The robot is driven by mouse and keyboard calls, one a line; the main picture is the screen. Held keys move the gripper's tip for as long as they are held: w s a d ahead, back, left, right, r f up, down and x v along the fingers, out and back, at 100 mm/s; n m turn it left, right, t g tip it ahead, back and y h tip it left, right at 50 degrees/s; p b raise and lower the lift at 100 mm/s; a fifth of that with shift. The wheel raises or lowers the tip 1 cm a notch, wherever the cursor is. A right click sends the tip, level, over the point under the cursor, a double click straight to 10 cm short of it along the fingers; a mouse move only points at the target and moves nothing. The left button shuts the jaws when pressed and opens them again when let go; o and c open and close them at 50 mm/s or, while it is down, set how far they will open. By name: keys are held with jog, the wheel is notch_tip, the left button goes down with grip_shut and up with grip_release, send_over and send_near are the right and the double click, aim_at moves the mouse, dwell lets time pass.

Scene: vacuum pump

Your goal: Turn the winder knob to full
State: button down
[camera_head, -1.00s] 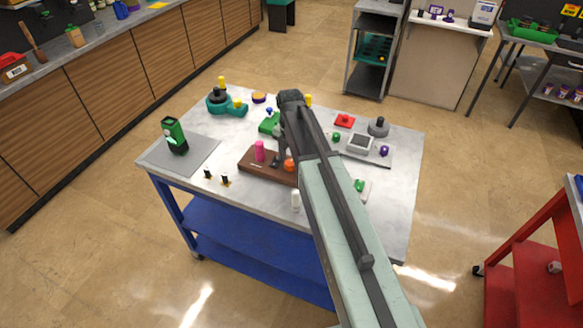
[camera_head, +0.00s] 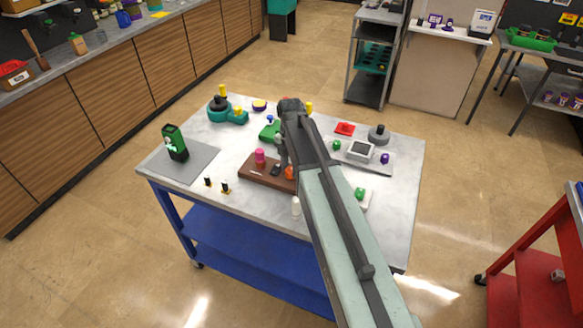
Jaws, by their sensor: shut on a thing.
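My gripper (camera_head: 281,164) points down over the brown board (camera_head: 248,173) at the middle of the table. It is shut at the board, beside a small black part (camera_head: 275,170) and an orange knob (camera_head: 289,173). A pink knob (camera_head: 260,156) stands upright at the board's left, clear of the fingers. My arm covers the right end of the board. No part is clearly marked as the winder knob. The part between the fingers is too small and hidden to name surely, and I cannot read its turn.
A green device (camera_head: 175,142) stands on a grey mat (camera_head: 198,160) at the left. A teal pump-like unit (camera_head: 229,113) is at the back. A grey panel (camera_head: 374,166) with coloured knobs lies right of my arm.

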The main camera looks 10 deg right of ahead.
jog(key=m, duration=1)
jog(key=shift+w+m, duration=0.1)
jog(key=shift+m, duration=0.3)
jog(key=m, duration=0.3)
jog(key=shift+m, duration=0.3)
jog(key=m, duration=1.3)
jog(key=shift+m, duration=0.3)
jog(key=m, duration=0.4)
jog(key=shift+d+m, duration=0.1)
jog(key=shift+m, duration=0.2)
jog(key=m, duration=1.3)
jog(key=shift+s, duration=0.2)
jog(key=shift+m, duration=0.3)
